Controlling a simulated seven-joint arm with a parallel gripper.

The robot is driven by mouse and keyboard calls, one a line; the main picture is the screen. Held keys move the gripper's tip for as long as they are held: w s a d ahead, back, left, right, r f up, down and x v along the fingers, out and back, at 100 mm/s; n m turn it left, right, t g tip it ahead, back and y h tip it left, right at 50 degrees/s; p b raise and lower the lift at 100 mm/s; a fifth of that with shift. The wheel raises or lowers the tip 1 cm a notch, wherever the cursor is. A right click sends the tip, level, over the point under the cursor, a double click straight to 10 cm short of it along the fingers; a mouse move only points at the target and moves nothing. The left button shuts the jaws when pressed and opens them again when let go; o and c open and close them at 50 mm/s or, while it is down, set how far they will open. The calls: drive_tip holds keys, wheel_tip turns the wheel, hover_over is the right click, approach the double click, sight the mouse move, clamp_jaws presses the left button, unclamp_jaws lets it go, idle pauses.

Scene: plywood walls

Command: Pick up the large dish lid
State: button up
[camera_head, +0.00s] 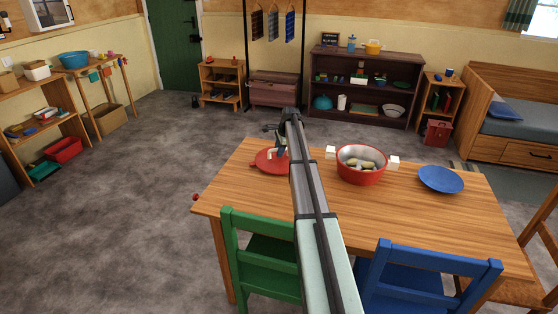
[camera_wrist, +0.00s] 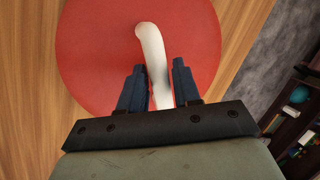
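The large dish lid (camera_head: 264,165) is a red disc with a white curved handle (camera_wrist: 153,55). It lies on the wooden table (camera_head: 235,190), left of the red pot. In the wrist view the lid (camera_wrist: 95,50) fills the upper middle. My gripper (camera_wrist: 158,72) is over the lid, with one dark finger on each side of the handle. The fingers look open, with narrow gaps to the handle; contact is hard to tell. In the head view my arm hides the lid's right side, and the gripper (camera_head: 281,148) is partly hidden.
A red pot (camera_head: 348,177) with white handles and food inside stands right of my arm. A blue plate (camera_head: 441,179) lies farther right. Green (camera_head: 262,252) and blue (camera_head: 430,262) chairs stand at the table's near side. The table's left end is clear.

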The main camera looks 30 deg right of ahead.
drive_tip(key=shift+w+f, duration=0.1)
drive_tip(key=shift+f, duration=0.2)
drive_tip(key=shift+c, duration=0.5)
clamp_jaws()
